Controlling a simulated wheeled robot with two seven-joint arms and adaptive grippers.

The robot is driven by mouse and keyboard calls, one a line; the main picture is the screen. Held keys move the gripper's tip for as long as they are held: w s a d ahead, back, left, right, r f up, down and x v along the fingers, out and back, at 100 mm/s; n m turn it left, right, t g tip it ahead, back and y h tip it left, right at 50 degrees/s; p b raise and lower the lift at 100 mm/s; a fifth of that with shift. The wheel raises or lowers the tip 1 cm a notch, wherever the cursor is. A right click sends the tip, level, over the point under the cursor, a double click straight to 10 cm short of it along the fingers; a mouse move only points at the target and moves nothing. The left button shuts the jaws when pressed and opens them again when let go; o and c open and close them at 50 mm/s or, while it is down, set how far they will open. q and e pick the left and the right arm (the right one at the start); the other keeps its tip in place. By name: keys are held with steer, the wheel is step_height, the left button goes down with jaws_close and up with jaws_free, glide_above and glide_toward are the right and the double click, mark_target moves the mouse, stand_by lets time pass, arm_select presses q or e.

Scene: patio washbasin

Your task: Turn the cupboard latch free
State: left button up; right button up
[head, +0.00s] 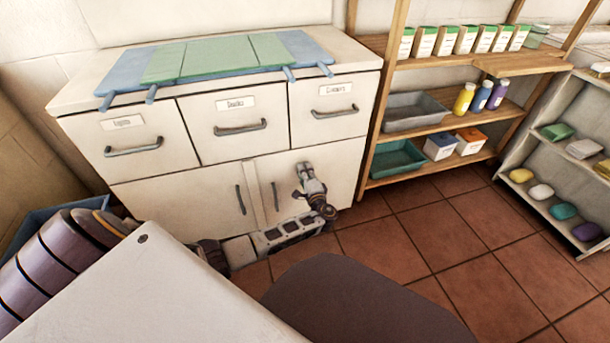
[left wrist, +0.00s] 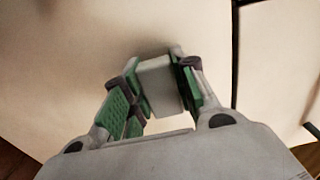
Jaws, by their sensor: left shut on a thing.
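The white cupboard (head: 150,195) stands against the wall, with two lower doors that look shut, each with a dark upright handle. My left gripper (head: 303,178) is at the face of the right-hand door, to the right of its handle (head: 274,196). In the left wrist view, my left gripper (left wrist: 160,90) is shut on a pale block-shaped latch (left wrist: 158,84), with green pads on both sides of it. The latch stands out from a plain cream surface. In the head view the gripper hides the latch. My right gripper is not in view.
Above the doors are three labelled drawers with bar handles (head: 240,127). Green and blue mats (head: 215,60) lie on top. A wooden shelf (head: 440,128) with trays, bottles and boxes stands close on the right. The tiled floor (head: 430,225) in front of it is clear.

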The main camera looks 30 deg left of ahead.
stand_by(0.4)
arm_select(q)
steer(key=o, duration=1)
steer(key=shift+o, duration=0.2)
steer(key=shift+s+d, duration=0.1)
steer(key=v, duration=1.1)
steer(key=shift+s+d, duration=0.25)
steer(key=shift+d, duration=0.05)
steer(key=shift+f, duration=0.1)
